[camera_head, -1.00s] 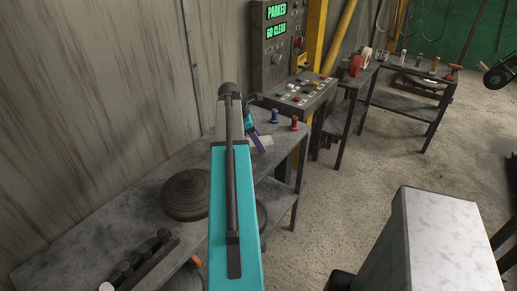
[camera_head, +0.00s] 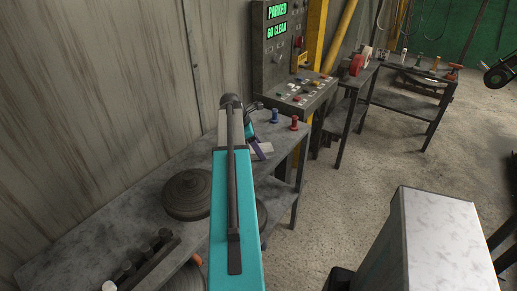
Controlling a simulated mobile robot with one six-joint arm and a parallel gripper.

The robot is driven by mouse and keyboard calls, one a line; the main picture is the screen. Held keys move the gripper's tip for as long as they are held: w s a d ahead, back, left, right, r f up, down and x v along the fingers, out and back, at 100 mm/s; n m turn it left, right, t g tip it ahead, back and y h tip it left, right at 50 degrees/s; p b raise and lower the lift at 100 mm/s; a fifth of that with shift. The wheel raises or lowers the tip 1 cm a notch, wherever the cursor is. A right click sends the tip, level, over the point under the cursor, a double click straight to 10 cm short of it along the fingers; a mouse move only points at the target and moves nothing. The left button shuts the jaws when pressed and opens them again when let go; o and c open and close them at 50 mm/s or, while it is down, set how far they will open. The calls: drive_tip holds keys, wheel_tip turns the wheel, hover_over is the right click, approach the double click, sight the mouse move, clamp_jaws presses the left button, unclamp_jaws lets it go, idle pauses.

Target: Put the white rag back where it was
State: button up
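My teal arm reaches away over the grey workbench (camera_head: 150,222). My gripper (camera_head: 259,152) is at its far end, low over the bench's far part and partly hidden behind the arm. A purple finger-like part shows there, but I cannot tell whether the fingers are open or shut. A small pale, flat piece (camera_head: 266,147) lies beside or under the gripper. It may be the white rag, but it is too small to be sure. I cannot tell whether the gripper touches it.
A blue peg-like piece (camera_head: 275,116) and a red one (camera_head: 294,123) stand beyond the gripper. A round dark lidded piece (camera_head: 187,194) and a rack of dark cylinders (camera_head: 145,262) are nearer.

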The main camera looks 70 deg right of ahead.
drive_tip(key=shift+o, duration=1.1)
drive_tip(key=shift+r, duration=0.2)
drive_tip(key=b+v, duration=0.2)
drive_tip(key=v, duration=1)
